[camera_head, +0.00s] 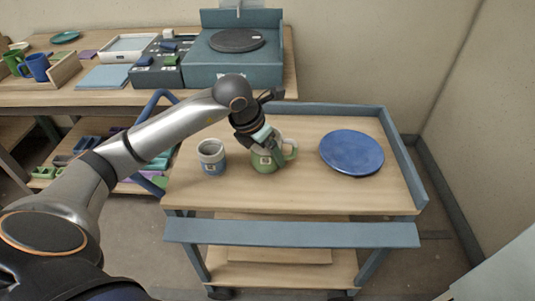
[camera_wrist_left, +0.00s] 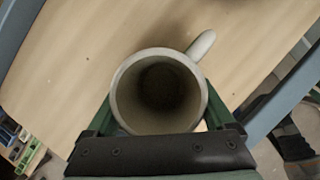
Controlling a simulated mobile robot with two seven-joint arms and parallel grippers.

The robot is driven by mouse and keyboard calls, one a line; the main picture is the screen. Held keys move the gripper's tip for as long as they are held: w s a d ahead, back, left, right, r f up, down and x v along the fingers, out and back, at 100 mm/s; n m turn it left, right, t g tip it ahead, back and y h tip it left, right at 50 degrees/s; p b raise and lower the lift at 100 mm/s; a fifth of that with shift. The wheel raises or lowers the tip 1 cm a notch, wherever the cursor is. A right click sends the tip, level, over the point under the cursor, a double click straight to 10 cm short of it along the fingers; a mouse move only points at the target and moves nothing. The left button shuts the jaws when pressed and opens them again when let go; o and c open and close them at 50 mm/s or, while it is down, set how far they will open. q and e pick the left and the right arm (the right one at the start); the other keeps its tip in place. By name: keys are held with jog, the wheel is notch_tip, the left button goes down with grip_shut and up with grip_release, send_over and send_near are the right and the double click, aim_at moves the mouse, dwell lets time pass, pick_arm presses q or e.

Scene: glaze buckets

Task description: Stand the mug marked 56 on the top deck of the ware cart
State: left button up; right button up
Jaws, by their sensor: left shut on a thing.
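A green mug (camera_head: 266,161) with a handle on its right is upright over the top deck (camera_head: 300,196) of the ware cart. My left gripper (camera_head: 263,143) reaches down from above and is shut on this mug. In the left wrist view the mug (camera_wrist_left: 118,92) shows its pale rim and empty inside, between the fingers of my left gripper (camera_wrist_left: 158,118). Its base looks at or very near the deck; I cannot tell if it touches. No number on it is readable. My right gripper is out of view.
A blue and grey cup (camera_head: 212,158) stands on the deck left of the mug. A blue plate (camera_head: 351,152) lies to the right. A raised blue rim (camera_head: 404,165) edges the deck. A bench behind holds a pottery wheel (camera_head: 237,40) and a blue mug (camera_head: 37,67).

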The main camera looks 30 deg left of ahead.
pick_arm(q)
jog(key=shift+f, duration=0.45)
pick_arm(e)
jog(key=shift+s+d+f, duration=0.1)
pick_arm(q)
jog(key=shift+f, duration=0.2)
jog(key=o, duration=1.4)
jog(key=shift+o, duration=0.2)
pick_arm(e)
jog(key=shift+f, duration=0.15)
pick_arm(q)
jog(key=shift+s+r, duration=0.1)
jog(key=shift+r, duration=0.45)
jog(key=p+v, duration=0.1)
jog(key=v, duration=1)
jog(key=shift+s+p, duration=0.2)
jog(key=shift+p, duration=0.15)
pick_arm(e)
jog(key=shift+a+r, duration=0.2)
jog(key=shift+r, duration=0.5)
